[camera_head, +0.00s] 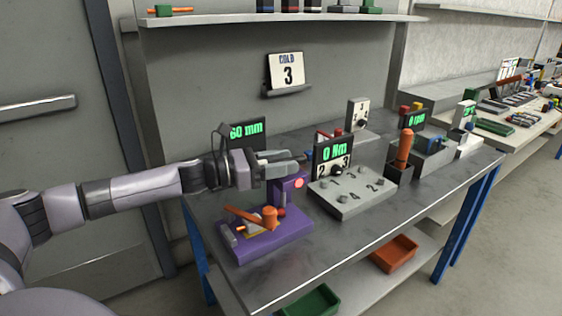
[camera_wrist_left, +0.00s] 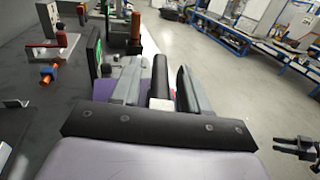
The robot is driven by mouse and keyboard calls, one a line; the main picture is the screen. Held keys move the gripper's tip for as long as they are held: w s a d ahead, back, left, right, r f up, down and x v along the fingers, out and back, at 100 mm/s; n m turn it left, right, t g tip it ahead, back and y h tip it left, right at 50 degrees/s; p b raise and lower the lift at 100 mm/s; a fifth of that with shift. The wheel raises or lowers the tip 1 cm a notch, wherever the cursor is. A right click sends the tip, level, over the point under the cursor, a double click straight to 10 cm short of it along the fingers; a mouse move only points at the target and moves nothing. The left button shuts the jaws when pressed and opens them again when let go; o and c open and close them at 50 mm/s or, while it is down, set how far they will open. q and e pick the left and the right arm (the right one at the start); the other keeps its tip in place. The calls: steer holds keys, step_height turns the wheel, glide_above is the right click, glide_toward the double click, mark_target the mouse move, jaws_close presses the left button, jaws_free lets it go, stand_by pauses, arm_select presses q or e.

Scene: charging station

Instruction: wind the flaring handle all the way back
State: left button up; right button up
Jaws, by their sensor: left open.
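The purple flaring tool (camera_head: 262,240) stands at the bench's near left end. An orange lever (camera_head: 250,216) lies across its base, and a purple post (camera_head: 288,193) rises at its right. My left gripper (camera_head: 292,160) is level, at the top of this post, and hides what is there. In the left wrist view, a pale rod with a dark end (camera_wrist_left: 159,86) lies between the open fingers (camera_wrist_left: 163,88). It may be the flaring handle; I cannot tell whether the fingers touch it. A dark pronged shape at that view's right edge looks like my right gripper (camera_wrist_left: 300,147).
A "60 mm" display (camera_head: 246,131) stands behind my left gripper. A "0 Nm" display (camera_head: 333,153) on a grey numbered block (camera_head: 350,196) stands close to its right. An orange upright handle (camera_head: 404,150) is farther right. The bench front (camera_head: 345,243) is clear.

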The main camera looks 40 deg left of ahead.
arm_select(q)
jaws_close()
steer(key=shift+f, duration=0.15)
